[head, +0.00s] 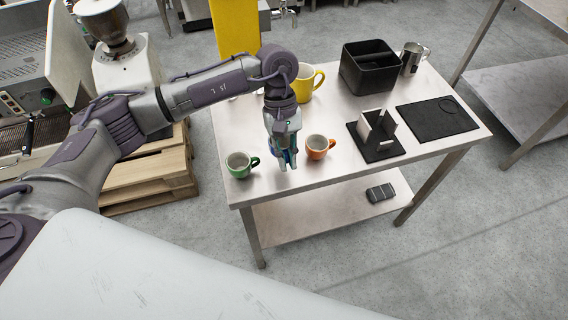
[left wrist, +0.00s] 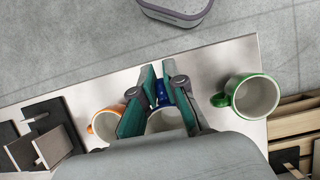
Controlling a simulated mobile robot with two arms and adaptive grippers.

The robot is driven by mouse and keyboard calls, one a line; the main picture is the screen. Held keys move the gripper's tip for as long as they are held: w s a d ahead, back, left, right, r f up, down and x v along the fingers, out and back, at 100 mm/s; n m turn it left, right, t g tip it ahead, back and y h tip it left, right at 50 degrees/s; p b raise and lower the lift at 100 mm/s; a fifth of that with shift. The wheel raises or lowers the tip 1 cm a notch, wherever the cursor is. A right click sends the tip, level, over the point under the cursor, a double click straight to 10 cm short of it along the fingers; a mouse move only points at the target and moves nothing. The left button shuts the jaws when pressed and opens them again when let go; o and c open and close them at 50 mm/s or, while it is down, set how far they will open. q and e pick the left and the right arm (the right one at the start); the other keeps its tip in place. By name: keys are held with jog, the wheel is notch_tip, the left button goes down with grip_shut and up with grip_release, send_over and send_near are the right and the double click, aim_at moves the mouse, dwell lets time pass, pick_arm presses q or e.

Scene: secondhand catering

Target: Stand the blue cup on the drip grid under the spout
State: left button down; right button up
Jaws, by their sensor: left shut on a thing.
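My left gripper (head: 285,165) is over the front left part of the steel table, between a green cup and an orange cup. In the left wrist view its fingers (left wrist: 162,95) are shut on the blue cup (left wrist: 162,92). A blue part lies between the fingers and the pale inside of the cup shows behind it. The fingers hide most of the cup, and I cannot tell whether it touches the table. A coffee machine (head: 24,75) stands at the far left; I cannot make out its drip grid or spout clearly. My right gripper is not in view.
The green cup (head: 239,165) and orange cup (head: 318,147) stand close on either side. A yellow mug (head: 304,82), black bin (head: 369,68), metal jug (head: 411,58), knock-box-like stand (head: 377,135) and black mat (head: 436,117) share the table. A grinder (head: 122,60) and wooden pallet (head: 150,175) are left.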

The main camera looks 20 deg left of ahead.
pick_arm(q)
jog(key=shift+w+a+f, duration=0.1)
jog(key=shift+a+f, duration=0.25)
jog(key=shift+f, duration=0.05)
notch_tip(320, 180, down, 3)
jog(key=shift+f+p, duration=0.1)
jog(key=shift+p, duration=0.35)
jog(key=shift+f, duration=0.25)
jog(key=shift+f+b, duration=0.2)
jog(key=shift+b, duration=0.1)
jog(key=c, duration=1.2)
grip_release()
jog(key=shift+r, duration=0.1)
jog(key=shift+r, duration=0.1)
